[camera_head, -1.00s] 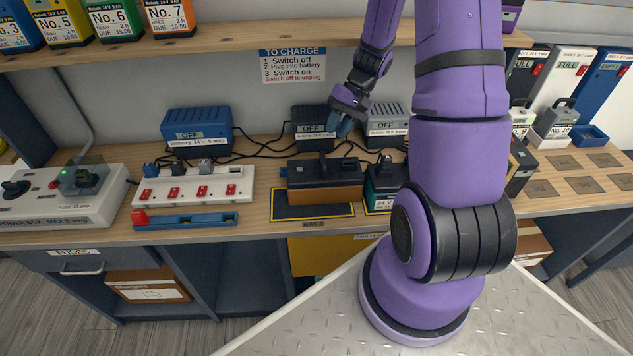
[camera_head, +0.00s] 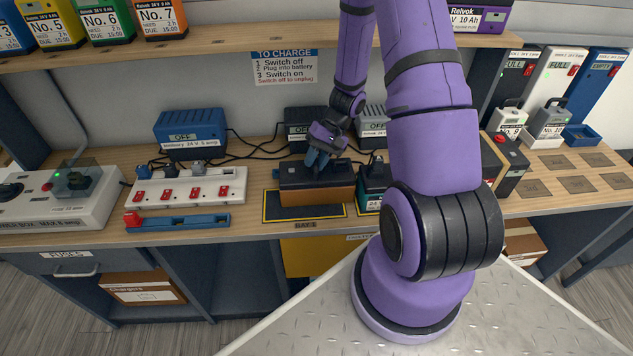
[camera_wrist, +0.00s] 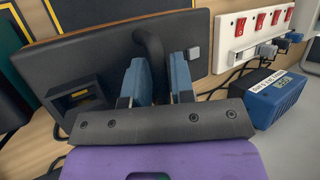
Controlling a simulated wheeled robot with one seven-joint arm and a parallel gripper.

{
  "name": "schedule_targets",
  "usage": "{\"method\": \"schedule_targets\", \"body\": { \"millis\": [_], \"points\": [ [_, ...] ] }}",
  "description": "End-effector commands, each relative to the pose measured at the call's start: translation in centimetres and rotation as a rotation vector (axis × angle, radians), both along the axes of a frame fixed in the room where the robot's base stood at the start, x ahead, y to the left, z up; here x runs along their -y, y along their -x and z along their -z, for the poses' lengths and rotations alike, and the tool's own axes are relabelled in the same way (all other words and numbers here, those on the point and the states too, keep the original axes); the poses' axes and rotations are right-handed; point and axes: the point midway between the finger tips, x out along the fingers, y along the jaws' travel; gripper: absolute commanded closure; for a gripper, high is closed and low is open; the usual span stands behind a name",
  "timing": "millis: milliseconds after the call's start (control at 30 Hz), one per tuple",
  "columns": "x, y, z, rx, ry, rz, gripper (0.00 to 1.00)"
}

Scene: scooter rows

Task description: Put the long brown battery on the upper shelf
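The long brown battery (camera_head: 303,196) sits on the bench mat, with a dark top, an orange-brown side and a black handle. In the wrist view its dark top (camera_wrist: 105,55) lies just beyond my fingers, and the handle (camera_wrist: 149,45) rises at the fingers. My gripper (camera_head: 318,160) is down at the top of this battery. It also shows in the wrist view (camera_wrist: 160,78), its two blue fingers a little apart, seemingly on either side of the handle. Whether they press on it I cannot tell. The upper shelf (camera_head: 250,33) runs along the back wall above.
A teal-and-black battery (camera_head: 370,190) stands close to the right. Chargers, one blue (camera_head: 190,133), stand behind with loose cables. A white socket strip (camera_head: 190,187) lies to the left. The upper shelf holds several batteries at far left and a purple one (camera_head: 478,17) at right; its middle is clear.

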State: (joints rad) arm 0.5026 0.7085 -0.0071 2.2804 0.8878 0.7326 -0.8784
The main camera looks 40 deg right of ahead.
Motion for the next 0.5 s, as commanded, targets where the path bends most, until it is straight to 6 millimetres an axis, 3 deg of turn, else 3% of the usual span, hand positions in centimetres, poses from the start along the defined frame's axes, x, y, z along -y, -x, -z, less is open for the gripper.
{"method": "schedule_targets", "body": {
  "millis": [200,300,500],
  "points": [
    [-0.03,-0.01,0.05,0.001,0.000,0.001,0.77],
    [-0.02,-0.02,0.05,0.001,0.000,0.001,1.00],
    [0.00,-0.01,0.04,0.001,0.001,-0.001,1.00]
  ]
}}
